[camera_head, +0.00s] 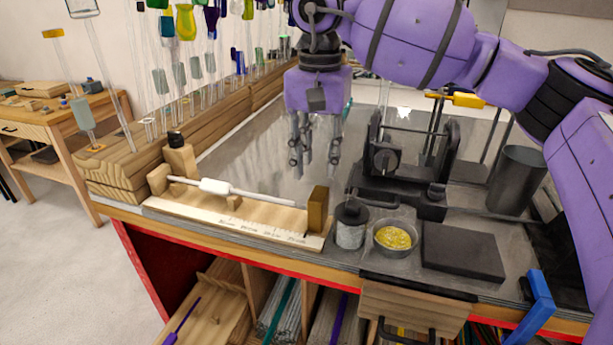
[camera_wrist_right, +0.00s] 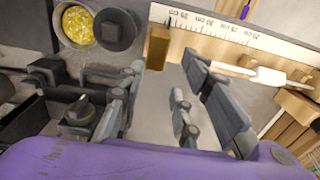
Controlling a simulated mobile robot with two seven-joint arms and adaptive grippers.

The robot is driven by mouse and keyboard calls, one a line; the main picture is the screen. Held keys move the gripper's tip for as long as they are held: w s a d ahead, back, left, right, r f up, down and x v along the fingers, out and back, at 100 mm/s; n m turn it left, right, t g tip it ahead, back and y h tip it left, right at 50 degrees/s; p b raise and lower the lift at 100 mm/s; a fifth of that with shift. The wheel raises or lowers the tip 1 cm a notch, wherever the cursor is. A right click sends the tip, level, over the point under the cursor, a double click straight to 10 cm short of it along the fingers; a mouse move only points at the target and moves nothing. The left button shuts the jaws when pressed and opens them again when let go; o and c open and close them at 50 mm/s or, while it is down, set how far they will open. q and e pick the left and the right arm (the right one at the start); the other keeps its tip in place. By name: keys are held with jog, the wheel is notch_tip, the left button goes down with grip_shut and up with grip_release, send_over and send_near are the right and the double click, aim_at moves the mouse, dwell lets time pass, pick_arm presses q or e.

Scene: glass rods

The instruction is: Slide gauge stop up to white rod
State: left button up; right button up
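The gauge is a pale wooden board with a printed scale (camera_head: 255,225) along the front of the bench. Its stop, a brown upright block (camera_head: 317,209), stands at the right end of the board. The white rod (camera_head: 232,191) lies along the gauge with a thicker white middle; its right tip is a little left of the stop. In the right wrist view the stop (camera_wrist_right: 158,48) and the rod (camera_wrist_right: 268,76) show beyond the fingers. My right gripper (camera_head: 314,168) points down above the bench, behind the gauge, open and empty, apart from the stop. My left gripper is not in view.
A dark-lidded jar (camera_head: 350,226) stands just right of the stop, beside a bowl of yellow bits (camera_head: 394,238) and a dark flat block (camera_head: 462,252). A black machine (camera_head: 405,160) stands behind. A wooden rack (camera_head: 190,125) holds glass rods at the left.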

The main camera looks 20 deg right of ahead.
aim_at(318, 193)
jog(key=shift+s, duration=0.15)
jog(key=f, duration=0.1)
jog(key=s+f, duration=0.1)
jog(key=f, duration=0.1)
jog(key=shift+f, duration=0.15)
notch_tip(318, 193, down, 4)
jog(key=shift+w+p, duration=0.1)
jog(key=shift+p, duration=0.2)
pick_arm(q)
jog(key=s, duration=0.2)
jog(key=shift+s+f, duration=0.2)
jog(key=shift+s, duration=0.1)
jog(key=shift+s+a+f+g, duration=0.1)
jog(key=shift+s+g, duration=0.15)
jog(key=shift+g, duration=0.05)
pick_arm(e)
grip_shut()
